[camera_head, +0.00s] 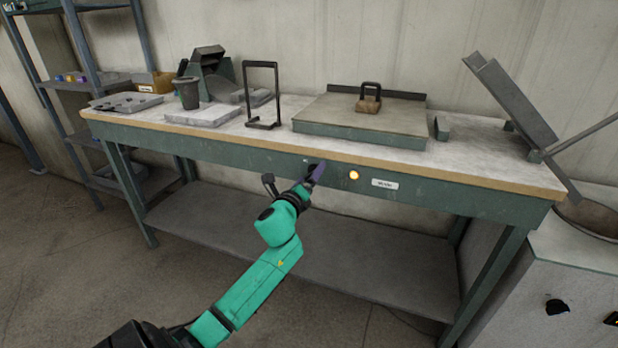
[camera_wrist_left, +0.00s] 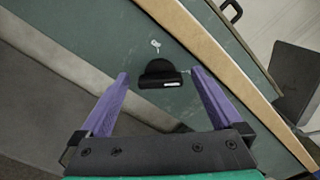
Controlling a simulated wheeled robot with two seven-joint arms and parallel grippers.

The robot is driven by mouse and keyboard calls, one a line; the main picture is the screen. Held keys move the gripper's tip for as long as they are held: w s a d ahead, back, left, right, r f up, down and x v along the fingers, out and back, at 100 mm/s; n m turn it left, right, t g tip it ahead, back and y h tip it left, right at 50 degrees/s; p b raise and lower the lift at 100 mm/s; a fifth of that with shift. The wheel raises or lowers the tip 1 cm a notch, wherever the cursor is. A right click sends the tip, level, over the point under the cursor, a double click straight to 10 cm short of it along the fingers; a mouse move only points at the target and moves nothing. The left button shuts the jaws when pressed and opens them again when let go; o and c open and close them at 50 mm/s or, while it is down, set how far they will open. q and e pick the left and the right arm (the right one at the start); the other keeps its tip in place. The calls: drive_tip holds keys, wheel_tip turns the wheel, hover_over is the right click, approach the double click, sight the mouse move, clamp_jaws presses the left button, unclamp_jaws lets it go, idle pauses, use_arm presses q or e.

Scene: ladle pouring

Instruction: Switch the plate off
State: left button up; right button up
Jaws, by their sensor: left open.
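The plate (camera_head: 350,128) is a wide flat grey-green slab on the bench top, with a small wooden block with a black handle (camera_head: 369,98) on it. A black knob (camera_wrist_left: 162,80) with a white mark sits on the bench's green front panel. In the head view the knob is mostly hidden by my gripper. A round lamp (camera_head: 354,175) glows orange to the right of it. My left gripper (camera_head: 316,172) is open at the panel. In the left wrist view its purple fingers lie either side of the knob, with gaps; contact is not visible. My right gripper is not in view.
A black upright frame (camera_head: 262,96), a grey cup (camera_head: 188,93) and a light slab (camera_head: 203,115) stand on the bench's left part. A tilted grey panel (camera_head: 510,98) and a pan (camera_head: 590,218) are at right. The bench's wooden edge (camera_head: 330,153) overhangs the front panel.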

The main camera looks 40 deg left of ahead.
use_arm(q)
drive_tip(key=c, duration=1.4)
